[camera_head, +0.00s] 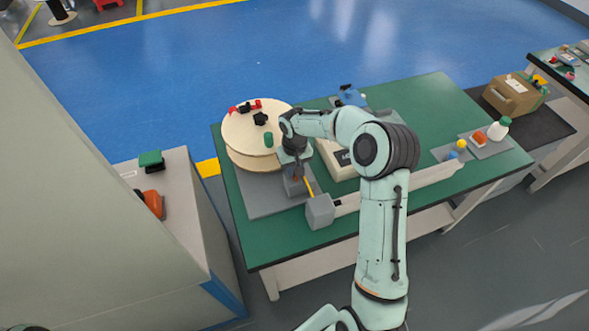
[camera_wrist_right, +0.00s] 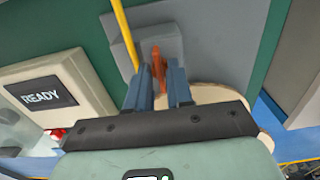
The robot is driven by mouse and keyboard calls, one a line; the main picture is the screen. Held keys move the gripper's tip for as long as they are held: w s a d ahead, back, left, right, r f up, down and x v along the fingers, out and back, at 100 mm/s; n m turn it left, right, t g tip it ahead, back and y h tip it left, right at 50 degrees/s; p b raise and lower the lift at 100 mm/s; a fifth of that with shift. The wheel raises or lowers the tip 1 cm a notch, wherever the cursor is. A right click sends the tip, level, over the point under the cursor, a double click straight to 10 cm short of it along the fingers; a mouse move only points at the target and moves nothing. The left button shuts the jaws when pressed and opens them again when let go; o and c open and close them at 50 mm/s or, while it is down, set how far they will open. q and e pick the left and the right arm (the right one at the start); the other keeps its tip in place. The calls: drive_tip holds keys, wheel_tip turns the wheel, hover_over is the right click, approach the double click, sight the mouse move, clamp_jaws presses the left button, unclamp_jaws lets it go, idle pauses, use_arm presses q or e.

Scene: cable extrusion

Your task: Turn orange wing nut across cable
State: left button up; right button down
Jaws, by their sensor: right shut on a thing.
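The orange wing nut (camera_wrist_right: 156,57) sits on a grey block (camera_wrist_right: 174,31) in the right wrist view. A yellow cable (camera_wrist_right: 125,36) runs beside it. My right gripper (camera_wrist_right: 162,72) has its two blue-grey fingers closed around the wing nut. In the head view my right gripper (camera_head: 296,170) is low over the grey block (camera_head: 293,187), and the wing nut is mostly hidden there. My left gripper is not in view.
A round pale spool (camera_head: 240,146) stands just left of my right gripper on the green table (camera_head: 440,105). A pale machine (camera_head: 333,158) with a dark display reading READY (camera_wrist_right: 42,94) is close on the other side. A white bottle (camera_head: 499,129) stands at the far right.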

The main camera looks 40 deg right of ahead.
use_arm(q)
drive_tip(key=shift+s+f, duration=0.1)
use_arm(e)
drive_tip(key=shift+m+b, duration=0.35)
drive_tip(key=shift+m, duration=0.65)
drive_tip(key=m, duration=0.2)
drive_tip(key=shift+m+b, duration=0.3)
drive_tip(key=m, duration=0.4)
drive_tip(key=shift+m, duration=0.3)
drive_tip(key=m, duration=0.4)
drive_tip(key=shift+r+m, duration=0.1)
drive_tip(key=shift+m, duration=0.2)
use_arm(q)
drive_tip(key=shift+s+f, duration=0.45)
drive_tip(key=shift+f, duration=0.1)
use_arm(e)
drive_tip(key=shift+m, duration=2)
drive_tip(key=c, duration=1)
unclamp_jaws()
